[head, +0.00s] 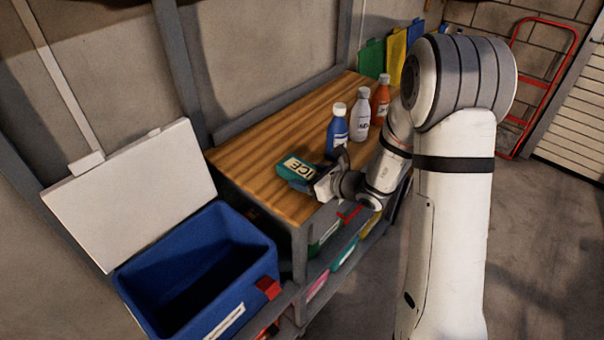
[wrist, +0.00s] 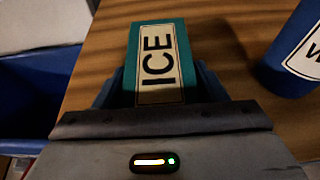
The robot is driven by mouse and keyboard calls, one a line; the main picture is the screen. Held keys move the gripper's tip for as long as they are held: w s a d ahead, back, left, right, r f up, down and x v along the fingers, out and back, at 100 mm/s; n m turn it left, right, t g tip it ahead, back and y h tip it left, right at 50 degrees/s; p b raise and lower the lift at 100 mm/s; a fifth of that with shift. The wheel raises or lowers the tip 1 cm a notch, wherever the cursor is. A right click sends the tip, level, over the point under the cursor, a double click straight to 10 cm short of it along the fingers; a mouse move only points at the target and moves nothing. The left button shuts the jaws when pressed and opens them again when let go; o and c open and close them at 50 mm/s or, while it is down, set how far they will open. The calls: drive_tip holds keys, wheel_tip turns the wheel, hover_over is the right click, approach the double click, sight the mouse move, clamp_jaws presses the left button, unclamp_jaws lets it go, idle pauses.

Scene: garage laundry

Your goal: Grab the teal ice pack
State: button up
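The teal ice pack (head: 296,165), with a pale label reading ICE, lies on the wooden bench top near its front edge. In the wrist view the ice pack (wrist: 160,65) sits straight ahead, its near end between the two fingers. My gripper (head: 302,180) is low at the bench front, right at the pack. In the wrist view my gripper (wrist: 160,85) has one blue-grey finger on each side of the pack, close to its edges. Whether the fingers press on it cannot be told. The near end of the pack is hidden by the gripper body.
A blue bottle (head: 337,132), a white bottle (head: 361,112) and an orange bottle (head: 380,97) stand behind the pack on the wooden bench (head: 255,155). An open, blue cooler (head: 255,292) with its white lid raised stands at the lower left. The bench's left part is bare.

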drive_tip(key=c, duration=0.7)
drive_tip(key=shift+c, duration=0.2)
drive_tip(key=shift+r, duration=0.15)
